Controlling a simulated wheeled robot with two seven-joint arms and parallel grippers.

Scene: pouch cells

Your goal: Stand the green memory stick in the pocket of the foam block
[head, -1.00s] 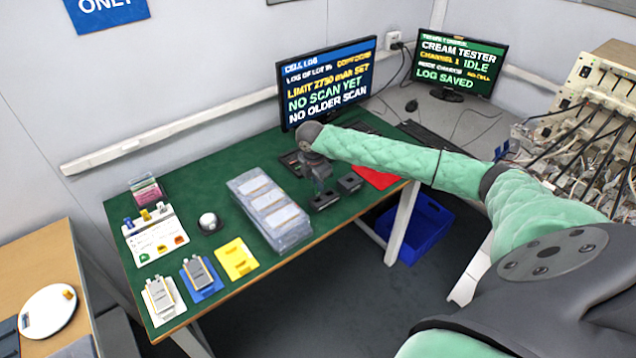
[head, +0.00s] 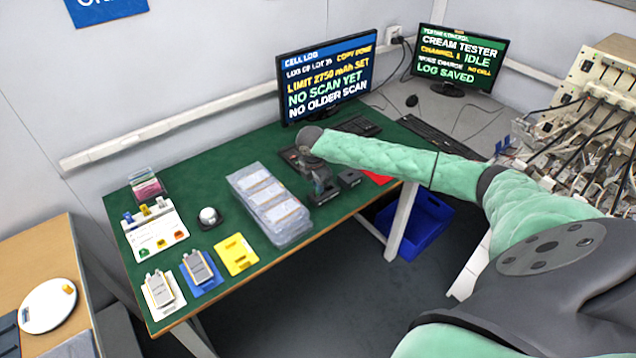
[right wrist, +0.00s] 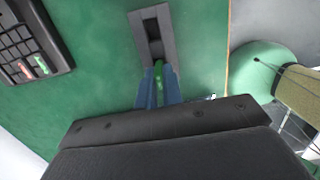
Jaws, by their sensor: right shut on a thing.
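The green memory stick (right wrist: 158,76) shows in the right wrist view between the blue fingers of my right gripper (right wrist: 158,84), which is shut on it. The foam block (right wrist: 168,20) is grey with a long dark pocket and lies just beyond the fingertips. The fingers hide the block's near end, so I cannot tell whether the stick's end is inside the pocket. In the head view my right gripper (head: 323,190) is low over the green table, and the foam block (head: 349,178) is just right of it. The stick is hidden there. My left gripper is not in view.
A clear tray of pouch cells (head: 268,203) stands left of my arm in the head view. A red mat (head: 378,177) lies beyond the block.

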